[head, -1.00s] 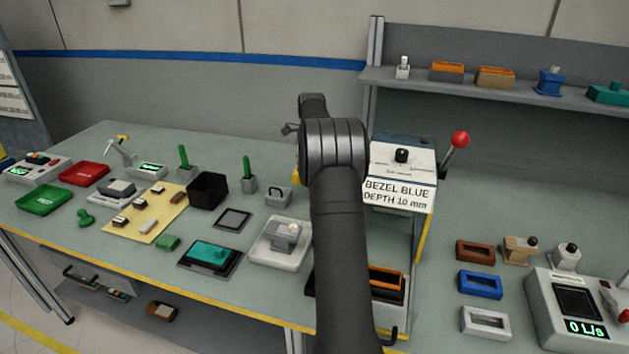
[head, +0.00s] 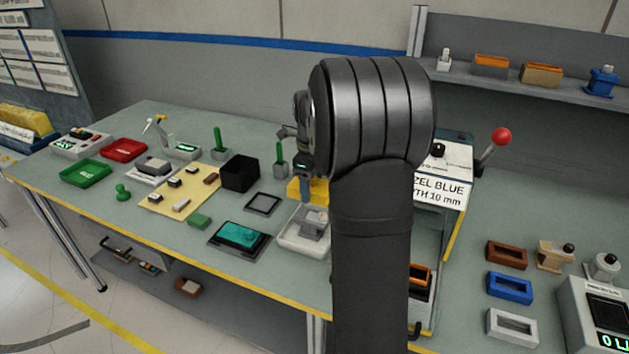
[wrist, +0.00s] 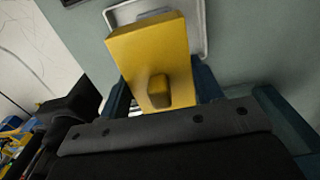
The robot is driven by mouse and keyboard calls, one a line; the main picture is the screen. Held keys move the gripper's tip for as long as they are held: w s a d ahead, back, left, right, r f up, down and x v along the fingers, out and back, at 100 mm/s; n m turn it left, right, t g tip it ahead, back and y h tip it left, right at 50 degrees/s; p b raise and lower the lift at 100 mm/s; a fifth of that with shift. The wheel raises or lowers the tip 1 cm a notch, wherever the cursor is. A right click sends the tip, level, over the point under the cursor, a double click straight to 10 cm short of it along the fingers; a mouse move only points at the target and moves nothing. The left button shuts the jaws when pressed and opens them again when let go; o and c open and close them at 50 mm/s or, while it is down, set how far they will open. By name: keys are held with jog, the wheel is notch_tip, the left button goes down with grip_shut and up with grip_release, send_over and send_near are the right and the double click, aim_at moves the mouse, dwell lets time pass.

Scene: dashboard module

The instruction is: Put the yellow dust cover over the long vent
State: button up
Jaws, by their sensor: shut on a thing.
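The yellow dust cover (wrist: 150,50) is a box-like block with a small yellow knob. In the wrist view a pale tray edge (wrist: 204,30) shows beyond the cover. I cannot pick out the long vent; my arm hides part of the bench.
A black open box (head: 240,174), a dark framed square (head: 263,204) and a teal part on a dark plate (head: 240,236) lie left of the tray. The labelled machine (head: 450,185) with a red-knobbed lever stands right, partly behind my arm.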

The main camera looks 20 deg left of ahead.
jog(key=shift+f, duration=0.1)
send_over(312, 216)
jog(key=shift+f, duration=2.8)
jog(key=shift+f, duration=1.25)
jog(key=o, duration=1.1)
jog(key=shift+c, duration=0.2)
notch_tip(312, 216, up, 18)
jog(key=shift+f, duration=0.25)
jog(key=shift+f, duration=0.15)
